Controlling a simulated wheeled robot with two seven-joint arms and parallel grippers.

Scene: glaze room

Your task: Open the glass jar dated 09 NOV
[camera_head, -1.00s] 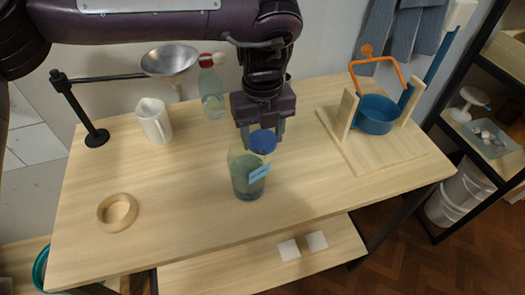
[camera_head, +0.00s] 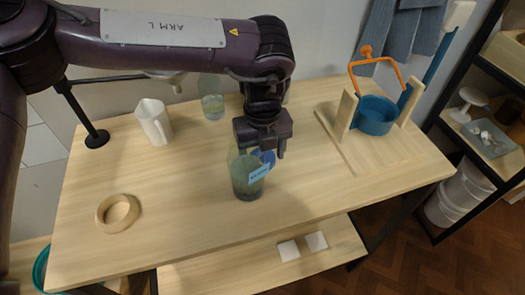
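A glass jar (camera_head: 246,187) with greenish-blue contents and a light blue label stands upright near the middle of the table. The writing on the label is too small to read. A blue lid (camera_head: 265,158) shows at the jar's top, partly hidden by my gripper; how it sits on the rim is unclear. My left gripper (camera_head: 262,152) points down over the jar. Its fingers appear apart, one on each side of the lid; contact cannot be made out. My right gripper is not in view.
A clear bottle (camera_head: 213,106) stands behind, partly covered by my arm. A white pitcher (camera_head: 154,122) and a wooden ring (camera_head: 118,212) are at left. A blue pot (camera_head: 376,115) with an orange handle is in a wooden stand at right. The table front (camera_head: 200,225) is clear.

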